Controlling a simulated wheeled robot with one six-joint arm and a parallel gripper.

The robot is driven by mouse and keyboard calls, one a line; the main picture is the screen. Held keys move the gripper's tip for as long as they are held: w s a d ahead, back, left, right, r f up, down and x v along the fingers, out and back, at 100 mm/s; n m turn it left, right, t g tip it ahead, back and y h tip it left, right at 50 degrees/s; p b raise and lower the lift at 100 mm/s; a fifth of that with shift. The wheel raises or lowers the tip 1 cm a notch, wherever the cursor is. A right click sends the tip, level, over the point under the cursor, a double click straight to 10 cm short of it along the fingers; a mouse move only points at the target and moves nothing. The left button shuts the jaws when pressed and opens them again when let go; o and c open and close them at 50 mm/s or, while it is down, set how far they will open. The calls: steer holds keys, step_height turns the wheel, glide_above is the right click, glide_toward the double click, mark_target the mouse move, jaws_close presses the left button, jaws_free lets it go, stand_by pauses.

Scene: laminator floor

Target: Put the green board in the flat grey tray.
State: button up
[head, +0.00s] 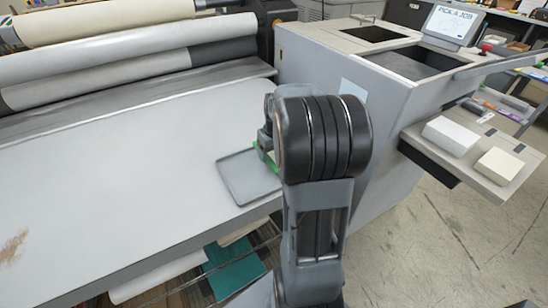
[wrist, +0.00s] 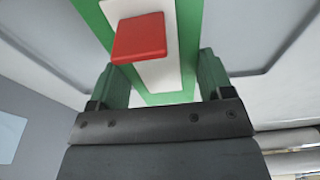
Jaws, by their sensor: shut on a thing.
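The green board (wrist: 188,22) carries a white strip and a red block in the wrist view. My gripper (wrist: 160,72) is shut on the board, with one finger at each side edge. The flat grey tray (head: 242,180) lies on the light table near its front edge in the head view. A small green part of the board (head: 257,151) shows over the tray's back right side. My arm hides the rest of the board and the tray's right part. In the wrist view, the tray's grey surface (wrist: 236,35) spreads behind the board. I cannot tell whether board and tray touch.
A large grey machine (head: 345,95) stands just right of the tray. Long rollers (head: 120,65) run along the table's back. The table (head: 110,165) is clear to the left. A side shelf (head: 425,138) at right holds two pale blocks.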

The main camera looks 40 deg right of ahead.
steer(key=f, duration=0.3)
steer(key=shift+w+d+f, duration=0.15)
steer(key=shift+w+d, duration=0.05)
steer(key=shift+d, duration=0.05)
steer(key=shift+f, duration=0.25)
steer(key=shift+f, duration=0.2)
steer(key=o, duration=0.9)
steer(key=shift+r, duration=0.15)
